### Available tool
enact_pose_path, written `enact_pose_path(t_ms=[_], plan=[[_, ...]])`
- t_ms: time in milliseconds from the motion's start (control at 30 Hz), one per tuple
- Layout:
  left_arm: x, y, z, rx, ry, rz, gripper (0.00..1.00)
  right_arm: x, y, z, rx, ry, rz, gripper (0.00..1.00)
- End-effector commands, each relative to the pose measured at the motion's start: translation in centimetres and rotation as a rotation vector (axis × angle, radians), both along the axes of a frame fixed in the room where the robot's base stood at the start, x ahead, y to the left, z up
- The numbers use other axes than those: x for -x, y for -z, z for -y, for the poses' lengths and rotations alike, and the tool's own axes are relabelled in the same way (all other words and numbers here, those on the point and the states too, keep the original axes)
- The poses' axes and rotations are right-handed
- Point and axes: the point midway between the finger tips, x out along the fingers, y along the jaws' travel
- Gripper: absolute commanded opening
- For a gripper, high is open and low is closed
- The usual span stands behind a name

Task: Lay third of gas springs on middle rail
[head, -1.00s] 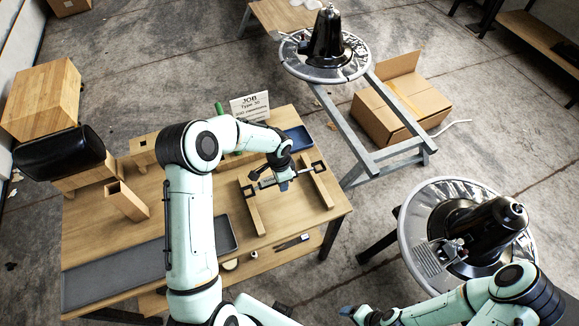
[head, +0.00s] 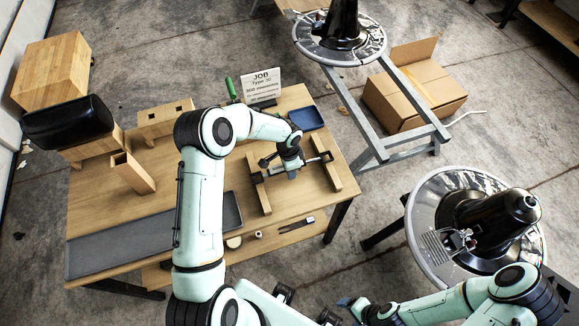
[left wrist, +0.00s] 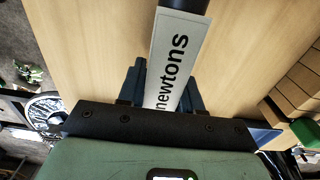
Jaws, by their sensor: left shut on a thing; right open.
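My left gripper (head: 291,172) is shut on a gas spring, low over the table. In the left wrist view, the spring's white label (left wrist: 172,75) reading "newtons" is between the dark fingers (left wrist: 160,88). In the head view, the spring's right part (head: 316,159) reaches across the right wooden rail (head: 334,178); its left end is near the left rail (head: 262,195). Whether it touches the rails I cannot tell. A third rail does not show clearly; my left arm covers part of the table. My right gripper (head: 347,303) is open at the bottom, away from the table.
The wooden table (head: 100,225) carries a grey mat (head: 115,248), a blue tray (head: 306,118), a job sign (head: 261,84) and wooden blocks (head: 165,118). Chair bases (head: 425,225) stand right and behind. A cardboard box (head: 415,98) lies on the floor.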

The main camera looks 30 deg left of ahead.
Motion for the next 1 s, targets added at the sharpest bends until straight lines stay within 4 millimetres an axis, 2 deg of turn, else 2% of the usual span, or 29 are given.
enact_pose_path(t_ms=[400, 833, 867, 900, 933, 1000], plan=[[-0.10, -0.02, 0.02, 0.000, 0.001, 0.003, 0.00, 0.00, 0.02, -0.01, 0.000, 0.000, 0.000, 0.76], [-0.07, 0.81, 0.05, 0.000, 0.002, 0.001, 0.00, 0.38, 0.62, 0.00, 0.000, 0.000, -0.004, 0.76], [-0.09, 0.73, 0.04, 0.000, 0.002, 0.003, 0.44, 0.34, 0.55, 0.00, 0.000, 0.000, -0.003, 0.76], [-0.09, 0.71, 0.03, 0.000, 0.002, 0.003, 0.57, 0.33, 0.53, 0.00, 0.000, 0.000, -0.003, 0.76], [-0.09, 0.70, 0.03, 0.000, 0.002, 0.003, 0.64, 0.33, 0.53, 0.00, 0.000, 0.000, -0.003, 0.76], [-0.09, 0.70, 0.04, 0.001, 0.001, 0.002, 0.64, 0.33, 0.52, 0.00, 0.000, 0.000, -0.003, 0.76]])
